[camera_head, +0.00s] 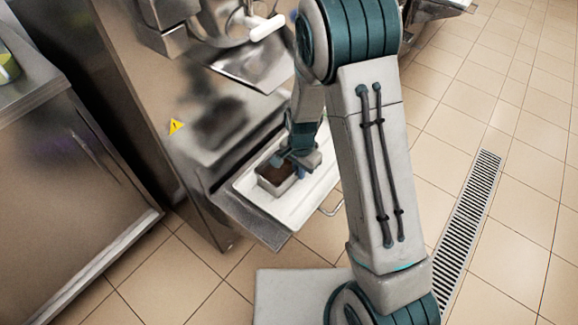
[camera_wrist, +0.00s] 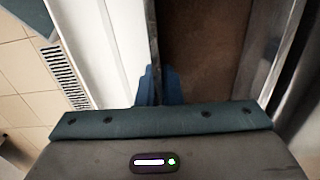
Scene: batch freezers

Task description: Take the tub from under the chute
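The tub (camera_head: 266,184) is a small metal rectangular pan with brown contents. It sits on a white tray (camera_head: 247,187) at the machine's front, below the metal chute (camera_head: 240,68). My gripper (camera_head: 299,163) is at the tub's right-hand rim. In the wrist view, the blue fingers of my gripper (camera_wrist: 159,86) stand on either side of the tub's thin wall (camera_wrist: 152,40), close against it, and look shut on it. The brown contents (camera_wrist: 205,45) lie to the right of that wall. My arm hides part of the tray in the head view.
The batch freezer (camera_head: 190,110) stands behind the tray, with a white handle (camera_head: 267,27) above the chute. A steel cabinet (camera_head: 65,170) is at the left. A floor drain grate (camera_head: 470,225) runs along the right. The tiled floor there is open.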

